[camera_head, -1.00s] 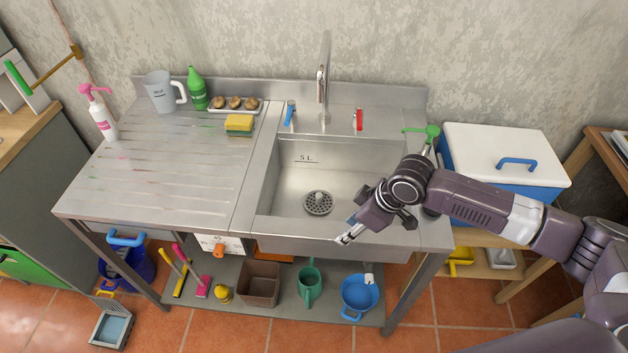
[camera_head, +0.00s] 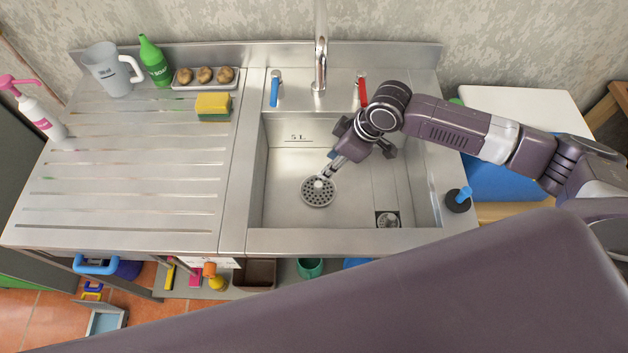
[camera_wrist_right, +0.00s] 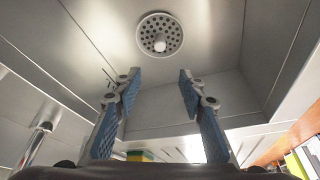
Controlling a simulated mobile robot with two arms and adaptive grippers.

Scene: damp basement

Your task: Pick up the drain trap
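The drain trap (camera_head: 318,194), a round grey perforated disc with a pale knob in its middle, lies on the floor of the steel sink (camera_head: 345,235). It also shows in the right wrist view (camera_wrist_right: 159,34), beyond my fingertips. My right gripper (camera_head: 326,174) is inside the sink basin, close by the knob. In the wrist view my right gripper (camera_wrist_right: 158,80) is open, with nothing between its blue-padded fingers. The trap and fingers look apart there. My left gripper is not in view.
The faucet (camera_head: 320,50) stands behind the basin, between a blue handle (camera_head: 274,88) and a red handle (camera_head: 362,90). A square drain (camera_head: 387,220) is in the sink floor at right. A black plug (camera_head: 458,200) lies on the right rim. The sponge (camera_head: 213,107) is left.

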